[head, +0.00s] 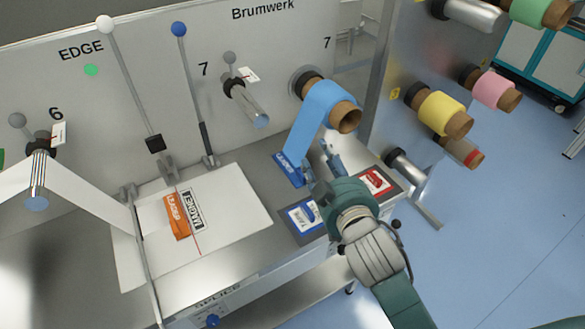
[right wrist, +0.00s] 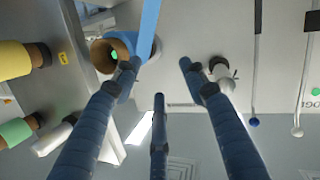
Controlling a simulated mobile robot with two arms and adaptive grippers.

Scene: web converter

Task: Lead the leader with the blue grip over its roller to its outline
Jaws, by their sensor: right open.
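The blue grip (head: 288,169), lettered LEADER, is at the end of a blue web (head: 312,125). The web hangs from a roll (head: 345,117) on the back panel, and its lower end is at the steel table. The bare roller (head: 248,103) under the number 7 is left of the roll; no web lies over it. My right gripper (head: 322,163) is open and empty, just right of the blue grip. In the right wrist view its fingers (right wrist: 160,78) are spread, with the blue web (right wrist: 149,18) beyond them. The left gripper is out of view.
An orange leader (head: 177,216) lies on the white sheet (head: 235,205) by a MAGNET label. A blue-framed card (head: 303,215) and a red one (head: 376,182) lie at the table's right end. Two long levers (head: 130,85) (head: 192,90) stand before the panel.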

